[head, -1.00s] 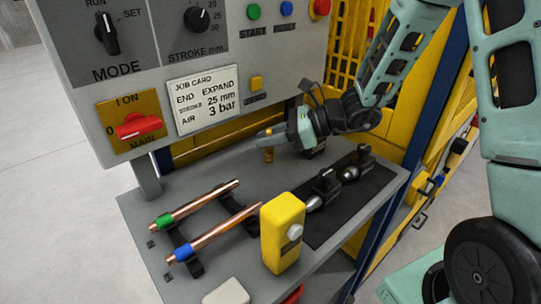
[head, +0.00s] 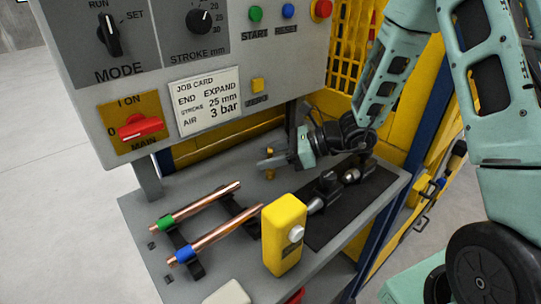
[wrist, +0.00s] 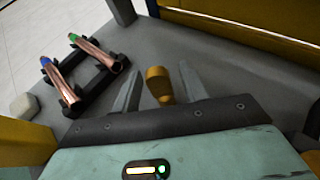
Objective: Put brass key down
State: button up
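The brass key (head: 270,174) is a short golden piece on the grey bench top, towards the back. It appears upright, with bits showing above and below my gripper's finger. In the wrist view the brass key (wrist: 158,84) sits between my two fingers. My gripper (head: 270,163) is low over the bench around the key. In the wrist view my gripper (wrist: 159,72) is open, with a gap on each side of the key. The key's lower end is partly hidden, so its contact with the bench is hard to tell.
Two copper tubes (head: 215,237) with green and blue ends rest on black holders at left. A yellow box (head: 283,235) stands at the bench front. Black-handled tools (head: 325,188) lie on a dark mat at right. The control panel (head: 225,65) rises behind.

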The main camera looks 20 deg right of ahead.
jog(key=shift+r, duration=0.1)
jog(key=shift+r+p, duration=0.2)
jog(key=shift+p, duration=0.1)
jog(key=b+v, duration=0.1)
jog(key=v, duration=1.1)
jog(key=shift+f, duration=0.1)
